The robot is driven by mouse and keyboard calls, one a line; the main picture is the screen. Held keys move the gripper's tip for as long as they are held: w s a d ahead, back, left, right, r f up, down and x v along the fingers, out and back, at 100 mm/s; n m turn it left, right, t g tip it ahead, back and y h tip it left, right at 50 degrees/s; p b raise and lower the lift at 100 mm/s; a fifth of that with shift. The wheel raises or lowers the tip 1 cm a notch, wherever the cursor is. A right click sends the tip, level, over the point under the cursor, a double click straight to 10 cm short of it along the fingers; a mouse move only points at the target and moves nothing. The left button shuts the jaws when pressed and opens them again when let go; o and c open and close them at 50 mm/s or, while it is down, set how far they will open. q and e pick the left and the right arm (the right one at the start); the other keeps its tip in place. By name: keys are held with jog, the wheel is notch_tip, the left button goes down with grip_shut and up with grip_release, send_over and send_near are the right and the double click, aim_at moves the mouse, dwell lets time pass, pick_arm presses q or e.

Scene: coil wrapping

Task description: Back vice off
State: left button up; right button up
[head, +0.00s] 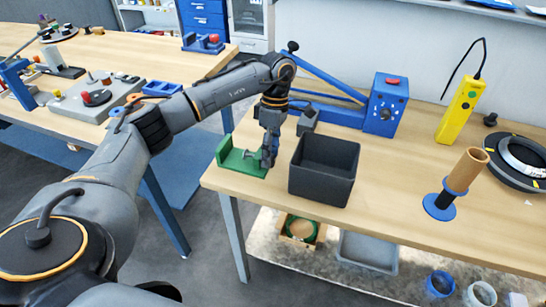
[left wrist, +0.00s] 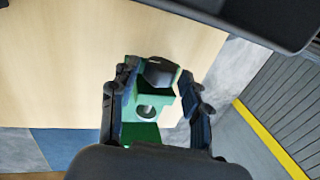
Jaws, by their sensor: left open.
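The green vice (head: 236,158) sits at the left front corner of the wooden bench. My left gripper (head: 268,158) points down at the right end of the vice and covers part of it. In the left wrist view the open fingers of my left gripper (left wrist: 160,80) stand on either side of the green vice (left wrist: 140,132). A dark grey block-like part (left wrist: 157,71) shows between the fingertips, and a round grey part sits below it. I cannot tell whether the fingers touch the vice. My right gripper is not in view.
A black open bin (head: 324,168) stands just right of the vice. Behind it is a blue frame with a control box (head: 386,105). A yellow pendant (head: 461,110) and a brown roll on a blue stand (head: 466,172) are farther right. The bench's front edge is close to the vice.

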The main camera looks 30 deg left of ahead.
pick_arm(q)
jog(key=shift+w+g, duration=0.15)
jog(key=shift+g, duration=0.35)
jog(key=shift+c, duration=0.4)
jog(key=c, duration=0.6)
jog(key=shift+s+t, duration=0.2)
jog(key=shift+t, duration=0.3)
jog(key=shift+s+f+t+b, duration=0.15)
jog(key=shift+t+b, duration=0.65)
jog(key=shift+t, duration=0.2)
jog(key=shift+d+r+t+y, duration=0.1)
jog(key=shift+r+t+y, duration=0.1)
jog(key=shift+t+y, duration=0.1)
